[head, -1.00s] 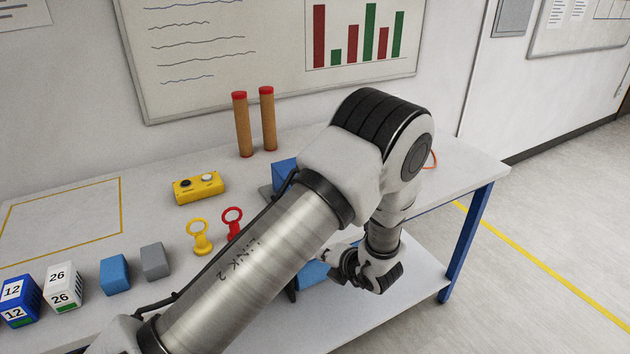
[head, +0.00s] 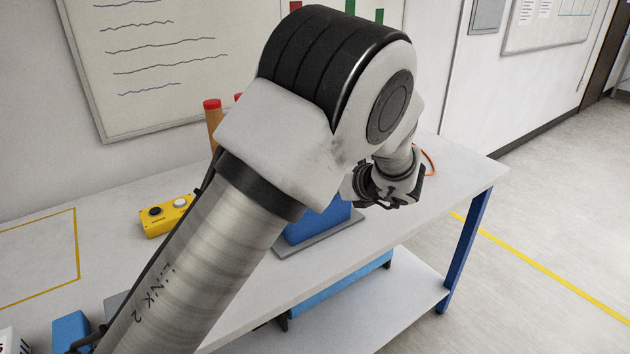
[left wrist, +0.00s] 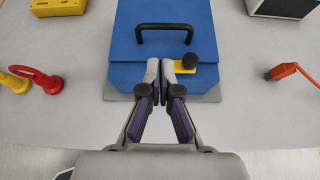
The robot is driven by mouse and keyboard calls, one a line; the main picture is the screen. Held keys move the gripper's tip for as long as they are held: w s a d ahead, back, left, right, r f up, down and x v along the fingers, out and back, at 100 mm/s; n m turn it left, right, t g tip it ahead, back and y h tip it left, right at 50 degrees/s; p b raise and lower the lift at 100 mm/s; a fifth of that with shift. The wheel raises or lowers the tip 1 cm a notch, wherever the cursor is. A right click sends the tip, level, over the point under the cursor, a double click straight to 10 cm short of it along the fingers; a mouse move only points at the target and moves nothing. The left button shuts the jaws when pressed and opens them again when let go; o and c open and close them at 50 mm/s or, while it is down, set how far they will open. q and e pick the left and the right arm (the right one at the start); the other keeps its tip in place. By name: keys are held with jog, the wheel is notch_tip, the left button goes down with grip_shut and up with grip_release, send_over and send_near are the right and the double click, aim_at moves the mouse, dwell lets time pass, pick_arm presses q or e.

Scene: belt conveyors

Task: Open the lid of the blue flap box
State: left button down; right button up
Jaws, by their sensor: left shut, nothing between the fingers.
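The blue flap box (left wrist: 124,75) stands on a grey base plate on the table. In the left wrist view its lid (left wrist: 120,25) lies flat, with a black bar handle (left wrist: 165,27) and a yellow tab with a round black knob near the front edge. My left gripper (left wrist: 163,65) is shut and empty, its tips over the box's front edge, beside the knob; I cannot tell whether they touch. My right gripper is not in view.
A yellow button box (head: 167,216) stands on the table left of my arm. Red and yellow ring-topped pieces (left wrist: 40,80) lie left of the box. An orange cable plug (left wrist: 282,72) is to its right. Table around the box front is clear.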

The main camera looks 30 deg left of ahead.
pick_arm(q)
jog(key=p+x, duration=0.1)
jog(key=x, duration=0.7)
jog(key=shift+a+f, duration=0.15)
jog(key=shift+w+a+f, duration=0.1)
jog(key=shift+w, duration=0.05)
jog(key=shift+a+f, duration=0.1)
